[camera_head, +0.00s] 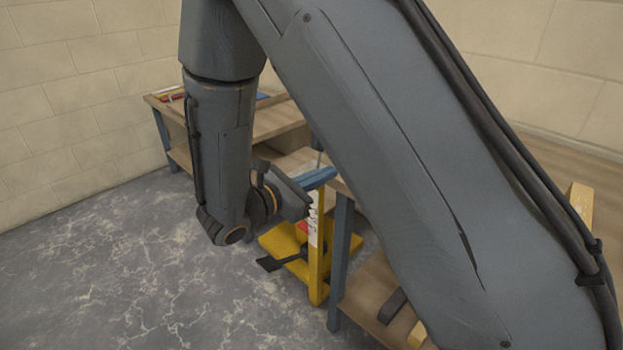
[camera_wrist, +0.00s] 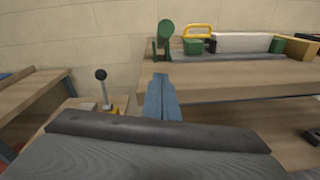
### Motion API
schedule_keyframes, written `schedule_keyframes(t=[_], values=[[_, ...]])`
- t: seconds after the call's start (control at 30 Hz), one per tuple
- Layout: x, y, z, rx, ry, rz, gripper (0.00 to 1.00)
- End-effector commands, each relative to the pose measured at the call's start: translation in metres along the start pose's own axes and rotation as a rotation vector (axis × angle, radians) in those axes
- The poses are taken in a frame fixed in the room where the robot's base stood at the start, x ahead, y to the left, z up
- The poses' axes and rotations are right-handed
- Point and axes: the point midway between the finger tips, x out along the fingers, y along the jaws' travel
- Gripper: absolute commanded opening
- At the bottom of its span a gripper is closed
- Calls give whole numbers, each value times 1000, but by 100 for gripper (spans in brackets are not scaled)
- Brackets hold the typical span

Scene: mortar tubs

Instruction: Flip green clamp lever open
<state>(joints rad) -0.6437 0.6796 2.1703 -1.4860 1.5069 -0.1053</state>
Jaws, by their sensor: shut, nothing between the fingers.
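The green clamp lever (camera_wrist: 165,29) shows in the wrist view, standing upright at the left end of the clamp on the bench top. It has a rounded top and a green base. A green block with a yellow handle (camera_wrist: 198,30) and a long white block (camera_wrist: 242,42) sit to its right. My gripper (camera_wrist: 161,84) points toward the bench, its blue fingers together and empty, below the lever in the picture and apart from it. In the head view my gripper (camera_head: 320,177) is beside the yellow stand, and the green lever cannot be made out.
A wooden bench (camera_wrist: 215,77) with a lower shelf is ahead. A black-knobbed lever (camera_wrist: 101,75) stands left of my gripper. A yellow stand (camera_head: 318,270) is below my gripper, beside a blue bench leg (camera_head: 341,255). The grey floor (camera_head: 130,270) at left is clear.

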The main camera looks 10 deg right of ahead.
Motion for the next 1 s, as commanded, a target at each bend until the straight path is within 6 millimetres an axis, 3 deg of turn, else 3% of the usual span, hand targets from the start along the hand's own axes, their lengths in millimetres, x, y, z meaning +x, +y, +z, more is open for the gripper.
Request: schedule_keyframes(t=[0.2,0.5,1.0], values=[[38,-1,7,3,-1,-2,0],[43,0,37,1,1,-1,0],[42,1,40,0,5,2,0]])
